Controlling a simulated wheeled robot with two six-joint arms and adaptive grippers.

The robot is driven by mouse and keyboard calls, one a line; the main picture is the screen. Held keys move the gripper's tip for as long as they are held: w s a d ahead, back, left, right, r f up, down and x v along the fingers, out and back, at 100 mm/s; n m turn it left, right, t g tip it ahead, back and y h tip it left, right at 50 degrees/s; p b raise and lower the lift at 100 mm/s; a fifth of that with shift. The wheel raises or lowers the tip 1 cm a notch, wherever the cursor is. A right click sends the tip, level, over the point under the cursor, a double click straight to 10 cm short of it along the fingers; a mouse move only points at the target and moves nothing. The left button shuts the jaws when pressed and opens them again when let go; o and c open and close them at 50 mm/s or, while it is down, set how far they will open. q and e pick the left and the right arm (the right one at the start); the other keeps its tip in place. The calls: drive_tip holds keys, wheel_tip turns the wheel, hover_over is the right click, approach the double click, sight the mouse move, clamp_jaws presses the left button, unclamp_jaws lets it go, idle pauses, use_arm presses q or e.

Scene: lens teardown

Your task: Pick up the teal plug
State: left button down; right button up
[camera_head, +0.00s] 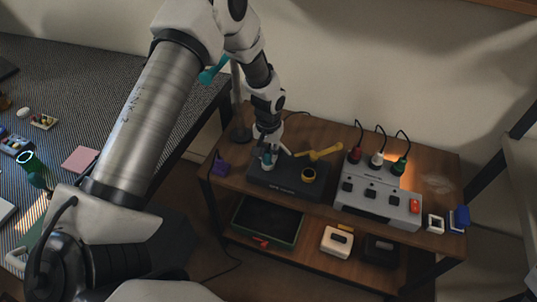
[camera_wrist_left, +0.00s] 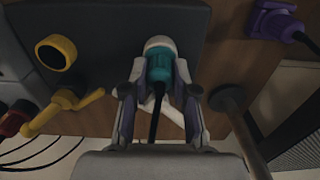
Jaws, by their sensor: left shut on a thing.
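The teal plug (camera_wrist_left: 160,68) shows in the left wrist view, upper middle, with a black cord running from it between my fingers. Its far end meets a white round collar (camera_wrist_left: 158,43) at the dark block (camera_wrist_left: 100,20). I cannot tell whether the plug is still seated there. My left gripper (camera_wrist_left: 160,88) is shut on the teal plug, one finger on each side. In the head view my left gripper (camera_head: 268,148) points down over the left part of the dark block (camera_head: 285,184) and mostly hides the plug. My right gripper is not in view.
On the wooden bench (camera_head: 440,170), a yellow ring (camera_head: 309,175) and yellow handle (camera_head: 325,152) are beside my gripper. A purple plug (camera_head: 220,165) lies left. A grey box (camera_head: 375,205) with red, white and green plugs stands right. A lower shelf holds a dark tray (camera_head: 267,222).

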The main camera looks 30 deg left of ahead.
sight(268, 152)
use_arm(q)
drive_tip(key=shift+r, duration=0.4)
wheel_tip(268, 152, up, 2)
drive_tip(key=shift+r, duration=0.2)
drive_tip(key=s+d+b, duration=0.2)
drive_tip(key=s, duration=0.5)
drive_tip(key=s+d+r+b, duration=0.1)
drive_tip(key=s+d+b, duration=0.1)
drive_tip(key=s, duration=0.6)
drive_tip(key=shift+s+d+r+b, duration=0.15)
drive_tip(key=shift+d+r+b, duration=0.2)
drive_tip(key=shift+b, duration=0.35)
drive_tip(key=shift+s+f, duration=0.1)
